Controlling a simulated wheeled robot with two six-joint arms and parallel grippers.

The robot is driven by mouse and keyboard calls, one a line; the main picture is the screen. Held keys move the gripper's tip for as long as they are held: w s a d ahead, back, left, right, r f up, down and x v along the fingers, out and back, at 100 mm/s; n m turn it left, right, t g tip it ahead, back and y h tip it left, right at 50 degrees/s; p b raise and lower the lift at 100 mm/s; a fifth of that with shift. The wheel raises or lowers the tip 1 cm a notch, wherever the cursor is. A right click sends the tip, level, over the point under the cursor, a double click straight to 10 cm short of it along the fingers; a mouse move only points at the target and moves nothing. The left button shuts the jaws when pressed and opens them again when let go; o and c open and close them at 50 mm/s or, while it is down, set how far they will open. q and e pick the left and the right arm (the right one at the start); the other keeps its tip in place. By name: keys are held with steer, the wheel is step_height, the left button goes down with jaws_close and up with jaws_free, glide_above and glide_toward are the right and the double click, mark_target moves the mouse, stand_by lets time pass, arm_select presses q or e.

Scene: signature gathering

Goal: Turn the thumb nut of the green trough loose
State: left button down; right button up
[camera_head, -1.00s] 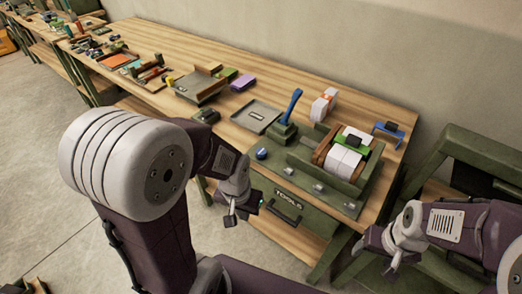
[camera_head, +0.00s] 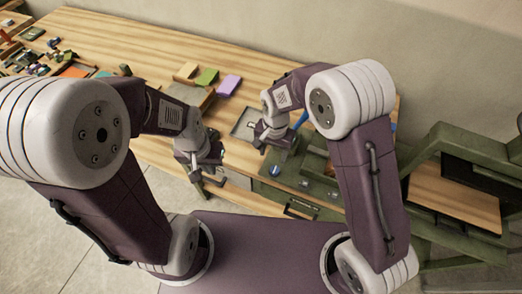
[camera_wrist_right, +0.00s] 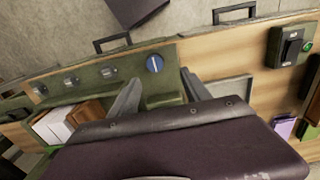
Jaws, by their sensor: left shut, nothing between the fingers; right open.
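The green trough (camera_wrist_right: 100,72) is on the wooden bench in the right wrist view, and part of it shows in the head view (camera_head: 322,186). In the head view my right gripper (camera_head: 275,150) is just above the knob.
A grey tray (camera_head: 243,122), a purple block (camera_head: 229,85) and a green block (camera_head: 206,77) lie on the bench. A drawer handle (camera_head: 301,208) juts from the front. My right arm hides much of the trough.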

mark_target(275, 169)
steer(key=shift+s+d+f, duration=0.5)
steer(key=shift+d+f, duration=0.25)
steer(key=shift+d, duration=0.15)
steer(key=shift+d+f+p, duration=0.1)
steer(key=shift+f+p, duration=0.4)
steer(key=shift+f, duration=0.45)
steer(key=f, duration=0.3)
steer(key=a+f+p, duration=0.1)
steer(key=shift+w+a+f, duration=0.1)
steer(key=shift+w+f, duration=0.25)
steer(key=shift+w, duration=0.05)
steer(key=shift+f, duration=0.35)
steer(key=shift+s+d+f, duration=0.1)
steer(key=shift+s+d, duration=0.1)
steer(key=shift+d, duration=0.1)
arm_select(q)
steer(key=shift+s+d+r, duration=0.15)
steer(key=shift+d+r, duration=0.15)
steer(key=shift+r, duration=0.2)
steer(key=shift+s+d+r, duration=0.15)
steer(key=shift+d+r, duration=0.1)
steer(key=shift+r, duration=0.25)
arm_select(e)
steer(key=shift+a, duration=0.1)
jaws_close()
